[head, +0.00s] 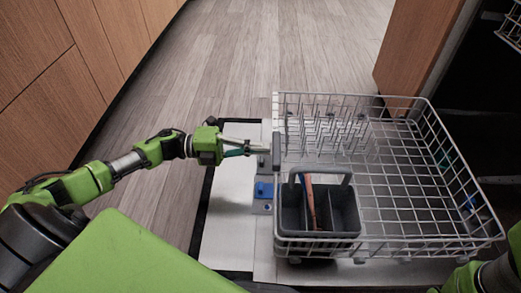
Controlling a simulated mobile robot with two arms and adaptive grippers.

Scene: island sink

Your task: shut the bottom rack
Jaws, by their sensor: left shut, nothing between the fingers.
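The bottom rack (400,185) is a grey wire basket pulled out over the lowered dishwasher door (230,215). A dark cutlery basket (345,222) with a handle stands in its front left part, with a brown utensil inside. My left gripper (257,148) is shut and empty, its fingertips close to the rack's left side, near a grey piece on that side; I cannot tell whether they touch. My right arm shows only in part at the lower right corner, and its gripper is not visible.
The dishwasher's dark opening (490,120) is on the right, with part of an upper rack (511,25) at the top right. Wooden cabinets (60,70) stand at the left and a wooden panel (418,45) at the upper right. The floor (270,45) between them is clear.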

